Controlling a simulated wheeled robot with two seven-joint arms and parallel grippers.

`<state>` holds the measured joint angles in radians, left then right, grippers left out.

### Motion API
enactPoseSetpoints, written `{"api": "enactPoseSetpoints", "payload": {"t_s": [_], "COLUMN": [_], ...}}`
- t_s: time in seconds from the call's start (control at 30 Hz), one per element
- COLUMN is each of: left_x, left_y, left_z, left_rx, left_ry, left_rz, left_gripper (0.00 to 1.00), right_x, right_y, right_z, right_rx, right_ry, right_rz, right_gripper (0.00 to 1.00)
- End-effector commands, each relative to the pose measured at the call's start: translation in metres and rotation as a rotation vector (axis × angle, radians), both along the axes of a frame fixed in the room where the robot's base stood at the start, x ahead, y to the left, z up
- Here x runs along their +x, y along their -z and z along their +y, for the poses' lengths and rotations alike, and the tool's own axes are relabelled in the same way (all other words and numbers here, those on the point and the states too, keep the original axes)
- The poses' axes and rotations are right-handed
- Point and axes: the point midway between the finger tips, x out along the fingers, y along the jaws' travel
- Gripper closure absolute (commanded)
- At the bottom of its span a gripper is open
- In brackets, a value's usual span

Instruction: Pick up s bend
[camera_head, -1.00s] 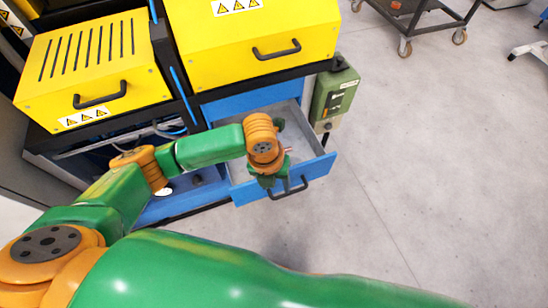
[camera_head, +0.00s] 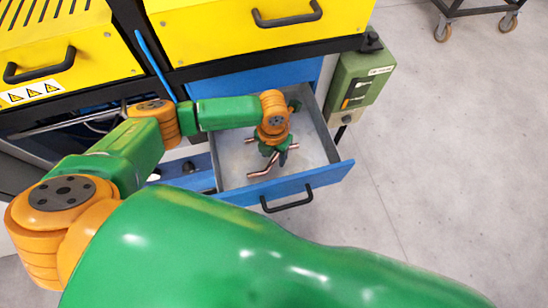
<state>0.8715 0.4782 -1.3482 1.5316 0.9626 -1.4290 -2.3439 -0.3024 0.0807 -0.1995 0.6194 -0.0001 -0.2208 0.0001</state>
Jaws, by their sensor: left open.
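A copper tube (camera_head: 262,169) with a bend lies in the open blue drawer (camera_head: 322,177), at the gripper. More copper ends show beside the gripper, at its left and right; I cannot tell whether they belong to the same piece. My left gripper (camera_head: 283,157) reaches down into the drawer and is open, over or beside the copper. The wrist and fingers hide part of the copper, so its full S shape and any contact are not clear. My right gripper is not in view.
The drawer has grey walls and a black front handle (camera_head: 287,202). A yellow cabinet (camera_head: 240,40) stands just behind it. A green box (camera_head: 358,82) is at the drawer's right. Grey floor (camera_head: 440,170) is clear on the right; a wheeled cart (camera_head: 480,10) stands far back.

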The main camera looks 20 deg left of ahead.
Motion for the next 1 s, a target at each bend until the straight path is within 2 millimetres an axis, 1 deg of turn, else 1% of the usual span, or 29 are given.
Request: {"api": "enactPoseSetpoints", "payload": {"t_s": [0.03, 0.07, 0.27, 0.37, 0.4, 0.47, 0.5, 0.83, 0.87, 0.93, 1.0], "left_x": [0.0, 0.0, 0.0, 0.0, 0.0, 0.0, 0.0, 0.0, 0.0, 0.001, 0.001], "left_y": [0.006, 0.008, 0.009, 0.009, 0.009, 0.009, 0.009, 0.007, 0.004, -0.01, -0.03], "left_z": [0.0, 0.0, 0.0, 0.0, 0.0, 0.0, 0.0, 0.0, 0.0, 0.0, 0.0], "left_rx": [0.001, 0.001, 0.001, 0.001, 0.001, 0.001, 0.001, 0.001, 0.001, -0.002, -0.002], "left_ry": [-0.001, 0.0, 0.001, 0.001, 0.001, 0.001, 0.001, 0.001, 0.0, 0.001, 0.002], "left_rz": [0.002, 0.001, -0.002, -0.002, -0.002, -0.001, -0.001, -0.002, -0.002, -0.004, -0.006], "left_gripper": [0.45, 0.45, 0.45, 0.69, 0.8, 0.96, 1.0, 1.0, 1.0, 1.0, 1.0], "right_x": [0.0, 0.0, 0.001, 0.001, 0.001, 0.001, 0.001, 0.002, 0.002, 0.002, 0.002], "right_y": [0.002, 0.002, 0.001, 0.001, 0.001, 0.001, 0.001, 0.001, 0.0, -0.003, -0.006], "right_z": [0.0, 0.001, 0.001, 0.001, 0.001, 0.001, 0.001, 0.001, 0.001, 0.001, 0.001], "right_rx": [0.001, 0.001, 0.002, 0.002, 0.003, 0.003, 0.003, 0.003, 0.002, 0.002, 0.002], "right_ry": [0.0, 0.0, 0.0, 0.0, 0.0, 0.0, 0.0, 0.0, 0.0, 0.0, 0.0], "right_rz": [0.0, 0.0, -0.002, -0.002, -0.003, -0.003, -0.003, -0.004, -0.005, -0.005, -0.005], "right_gripper": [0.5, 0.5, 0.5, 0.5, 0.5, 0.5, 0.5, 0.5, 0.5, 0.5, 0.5]}}
